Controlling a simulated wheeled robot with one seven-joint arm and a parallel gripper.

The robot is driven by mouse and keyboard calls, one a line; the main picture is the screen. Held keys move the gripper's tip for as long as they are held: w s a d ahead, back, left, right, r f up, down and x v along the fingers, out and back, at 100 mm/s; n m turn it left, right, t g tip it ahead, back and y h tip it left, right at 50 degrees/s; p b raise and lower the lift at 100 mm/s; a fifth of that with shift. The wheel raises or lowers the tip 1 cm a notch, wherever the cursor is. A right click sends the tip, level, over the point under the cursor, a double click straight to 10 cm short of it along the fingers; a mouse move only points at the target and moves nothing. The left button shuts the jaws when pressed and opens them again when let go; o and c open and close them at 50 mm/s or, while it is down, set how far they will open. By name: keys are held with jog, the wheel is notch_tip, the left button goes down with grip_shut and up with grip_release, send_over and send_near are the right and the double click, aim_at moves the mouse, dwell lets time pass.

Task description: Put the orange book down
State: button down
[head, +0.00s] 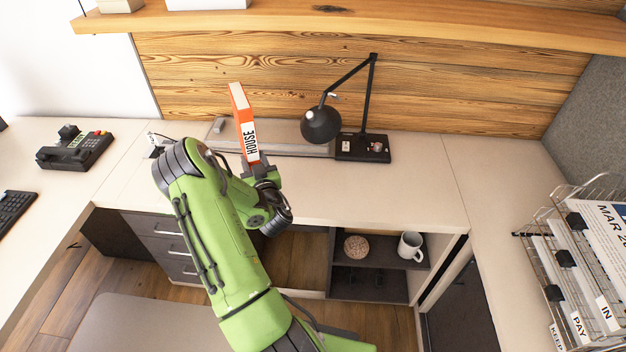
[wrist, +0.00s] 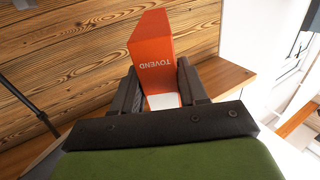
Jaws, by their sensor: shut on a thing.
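The orange book (head: 244,118) with "HOUSE" on its spine stands nearly upright, tilted a little, above the back of the desk. My gripper (head: 262,172) is shut on its lower end. In the wrist view the book (wrist: 155,55) shows "TOVEND" on its orange face and sits between the two dark fingers (wrist: 165,88). In the head view the desk (head: 330,195) lies behind and below the gripper. I cannot tell whether the book touches anything besides the fingers.
A black desk lamp (head: 322,122) stands right of the book. A phone (head: 75,148) is at the left, and a wire file rack (head: 570,250) at the right. A wooden shelf (head: 400,28) runs above. The desk right of the lamp (head: 410,180) is clear. A mug (head: 410,245) sits in the cubby below.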

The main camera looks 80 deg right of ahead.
jog(key=shift+m+g+h, duration=0.3)
jog(key=shift+g, duration=0.1)
jog(key=s+f+b, duration=0.1)
jog(key=f, duration=0.3)
jog(key=s+d+f+b, duration=0.1)
jog(key=f+b, duration=0.1)
jog(key=f, duration=0.2)
jog(key=s+d+f+b, duration=0.1)
jog(key=f+b, duration=0.1)
jog(key=f, duration=0.1)
jog(key=shift+s+f, duration=0.3)
jog(key=shift+f, duration=0.1)
jog(key=c, duration=0.6)
grip_release()
